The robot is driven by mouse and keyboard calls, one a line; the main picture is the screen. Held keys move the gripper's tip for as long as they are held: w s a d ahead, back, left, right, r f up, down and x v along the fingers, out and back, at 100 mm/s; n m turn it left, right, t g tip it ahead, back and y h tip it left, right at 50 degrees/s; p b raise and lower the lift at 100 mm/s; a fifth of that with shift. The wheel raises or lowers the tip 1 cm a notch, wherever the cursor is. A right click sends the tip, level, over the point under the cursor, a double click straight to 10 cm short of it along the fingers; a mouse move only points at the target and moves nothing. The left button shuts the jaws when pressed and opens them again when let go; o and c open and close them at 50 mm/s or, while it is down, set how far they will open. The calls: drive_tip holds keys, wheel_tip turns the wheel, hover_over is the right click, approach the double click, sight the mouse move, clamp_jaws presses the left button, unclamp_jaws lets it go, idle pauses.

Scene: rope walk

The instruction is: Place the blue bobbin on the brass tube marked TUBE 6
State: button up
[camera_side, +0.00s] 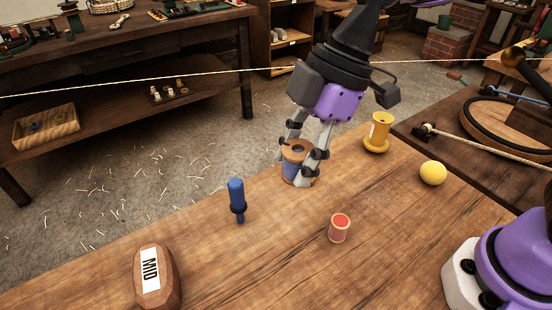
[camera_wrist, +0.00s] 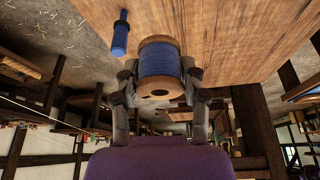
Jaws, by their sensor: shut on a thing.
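The blue bobbin (camera_side: 290,170) has wooden end flanges and blue thread. It also shows in the wrist view (camera_wrist: 159,62), upright between the fingers. My gripper (camera_side: 306,162) is shut on its sides, and its fingers hide part of the thread. The bobbin is at the back edge of the bench; I cannot tell whether its base touches the wood.
A pale rope (camera_side: 150,83) stretches across behind. The bench middle is mostly clear.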

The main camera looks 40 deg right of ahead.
drive_tip(key=w+d+r+m+t, duration=0.2)
drive_tip(key=w+d+m, duration=0.3)
drive_tip(key=d, duration=0.5)
drive_tip(key=m+t+h, duration=0.1)
drive_tip(key=m+h, duration=0.1)
drive_tip(key=m, duration=0.3)
hover_over(377, 115)
drive_tip(key=s, duration=0.2)
drive_tip(key=f, duration=0.4)
drive_tip(key=shift+w+d+f, duration=0.1)
drive_tip(key=shift+w+d, duration=0.05)
drive_tip(key=shift+w, duration=0.1)
drive_tip(key=shift+d+f, duration=0.15)
drive_tip(key=shift+f, duration=1.95)
drive_tip(key=shift+f, duration=0.2)
drive_tip(key=o, duration=1)
